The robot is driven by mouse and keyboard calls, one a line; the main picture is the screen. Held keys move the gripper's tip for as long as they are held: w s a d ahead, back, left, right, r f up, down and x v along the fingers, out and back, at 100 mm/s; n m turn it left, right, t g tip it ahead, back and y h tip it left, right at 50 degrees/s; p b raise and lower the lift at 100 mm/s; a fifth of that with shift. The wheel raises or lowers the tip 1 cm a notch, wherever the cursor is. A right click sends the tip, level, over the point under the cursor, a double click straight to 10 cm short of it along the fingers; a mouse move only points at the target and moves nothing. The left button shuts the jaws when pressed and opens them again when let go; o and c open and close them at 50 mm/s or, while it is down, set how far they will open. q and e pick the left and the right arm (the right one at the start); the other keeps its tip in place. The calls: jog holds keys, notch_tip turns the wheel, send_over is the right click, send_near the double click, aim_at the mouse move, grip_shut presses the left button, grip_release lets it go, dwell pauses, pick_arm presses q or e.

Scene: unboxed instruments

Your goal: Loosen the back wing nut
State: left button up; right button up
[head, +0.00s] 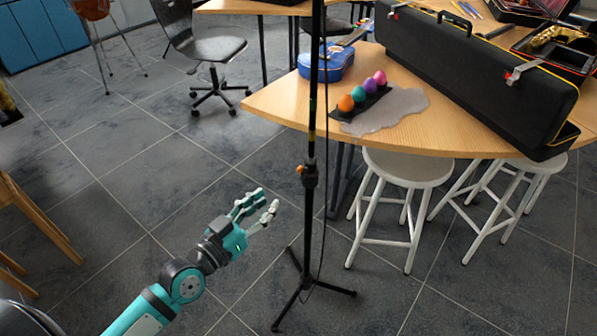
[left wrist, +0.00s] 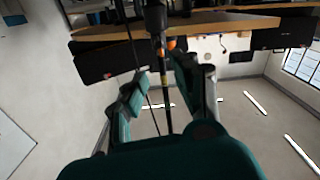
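A black stand with a thin pole (head: 311,225) and tripod feet stands upright on the floor. A small orange knob (head: 300,169) sits on the left of its black collar; I cannot tell whether this is the back wing nut. My left gripper (head: 265,200) is open and empty, lower than the knob and left of the pole, apart from both. In the left wrist view the pole (left wrist: 163,80) shows between the open fingers (left wrist: 163,82), beyond them, with orange bits (left wrist: 171,44) near its top. My right gripper is not in view.
White stools (head: 407,168) stand right of the pole. A cable hangs along it. The floor on the left is fairly open.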

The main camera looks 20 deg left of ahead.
aim_at(301, 172)
pick_arm(q)
jog(key=x, duration=1.2)
jog(key=shift+w+d+f, duration=0.1)
grip_shut()
